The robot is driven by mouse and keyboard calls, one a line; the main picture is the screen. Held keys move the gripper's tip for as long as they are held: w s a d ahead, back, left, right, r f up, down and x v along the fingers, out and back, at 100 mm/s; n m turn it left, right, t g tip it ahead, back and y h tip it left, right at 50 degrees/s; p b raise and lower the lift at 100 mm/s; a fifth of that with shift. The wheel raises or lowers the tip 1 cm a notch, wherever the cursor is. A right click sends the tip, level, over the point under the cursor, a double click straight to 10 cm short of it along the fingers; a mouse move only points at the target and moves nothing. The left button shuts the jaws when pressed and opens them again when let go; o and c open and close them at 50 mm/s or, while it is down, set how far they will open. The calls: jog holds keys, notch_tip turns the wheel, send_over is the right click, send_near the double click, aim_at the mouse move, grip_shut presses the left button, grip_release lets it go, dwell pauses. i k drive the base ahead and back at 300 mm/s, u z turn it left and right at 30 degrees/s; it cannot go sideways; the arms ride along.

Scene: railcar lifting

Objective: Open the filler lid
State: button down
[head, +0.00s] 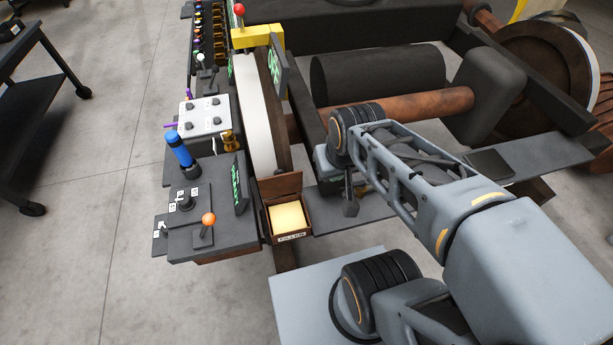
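The filler box (268,226) is a small brown box with a label reading like "FILLER" on its front. It sits at the right end of the dark control panel, and its open top shows a pale yellow inside. A brown flap that looks like the filler lid (280,187) stands raised at the box's back edge. My gripper (351,205) is to the right of the box, pointing down and apart from it. A dark finger shows; the rest is hidden by my wrist, so its opening cannot be made out. Nothing is visibly held.
The control panel (212,232) carries an orange-knobbed lever (208,219), a blue handle (178,147) and a small screen (237,185). Railcar wheels and a rusty axle (425,104) lie behind my arm. A dark cart (38,110) stands at the left, with clear floor between.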

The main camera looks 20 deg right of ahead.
aim_at(281, 184)
jog(key=z, duration=0.6)
jog(key=k, duration=0.9)
jog(key=u, duration=1)
jog(key=i, duration=0.45)
jog(key=z, duration=0.05)
